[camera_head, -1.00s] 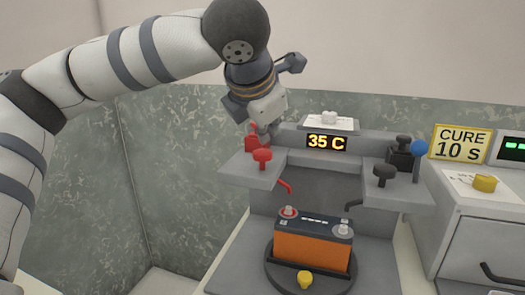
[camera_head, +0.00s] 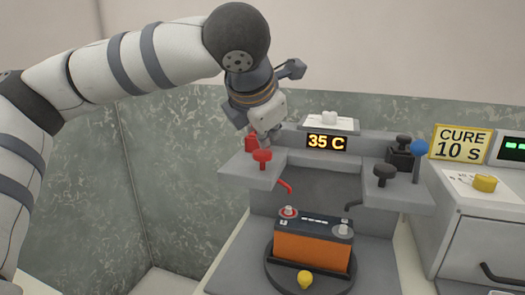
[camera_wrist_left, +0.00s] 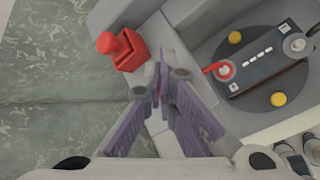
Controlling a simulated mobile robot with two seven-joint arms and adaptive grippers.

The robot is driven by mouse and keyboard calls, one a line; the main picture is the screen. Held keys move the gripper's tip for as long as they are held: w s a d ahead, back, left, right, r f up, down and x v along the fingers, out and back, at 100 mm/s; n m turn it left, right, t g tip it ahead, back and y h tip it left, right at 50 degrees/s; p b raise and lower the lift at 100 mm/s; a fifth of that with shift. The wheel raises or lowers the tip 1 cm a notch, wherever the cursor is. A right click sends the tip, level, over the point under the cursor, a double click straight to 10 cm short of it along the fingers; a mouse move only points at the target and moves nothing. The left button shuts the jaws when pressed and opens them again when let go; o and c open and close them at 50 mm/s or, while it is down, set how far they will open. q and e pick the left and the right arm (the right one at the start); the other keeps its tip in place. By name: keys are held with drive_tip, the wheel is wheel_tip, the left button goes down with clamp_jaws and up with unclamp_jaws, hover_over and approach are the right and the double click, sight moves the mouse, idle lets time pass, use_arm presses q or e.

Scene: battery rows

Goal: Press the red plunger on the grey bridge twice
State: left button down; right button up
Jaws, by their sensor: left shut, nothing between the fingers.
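The red plunger (camera_head: 262,157), a round-capped knob, stands on the left shelf of the grey bridge (camera_head: 322,162). My left gripper (camera_head: 272,137) is shut and empty, pointing down just behind and above the plunger in the head view. I cannot tell whether it touches. In the left wrist view my shut fingertips (camera_wrist_left: 160,92) cover most of what lies below, with only a sliver of red between them. A red block (camera_head: 251,143) sits behind the plunger; the left wrist view shows it with a knob on top (camera_wrist_left: 131,59). My right gripper is not in view.
An orange battery (camera_head: 312,250) sits on a dark round turntable below the bridge. A black plunger (camera_head: 384,173), a black block (camera_head: 402,156) and a blue-topped lever (camera_head: 419,148) stand at right. The display reads 35 C (camera_head: 326,142).

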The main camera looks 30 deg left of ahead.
sight(267, 152)
use_arm(q)
drive_tip(key=shift+f, duration=1.1)
idle(1.0)
drive_tip(key=shift+r, duration=1.5)
drive_tip(key=shift+r, duration=2.55)
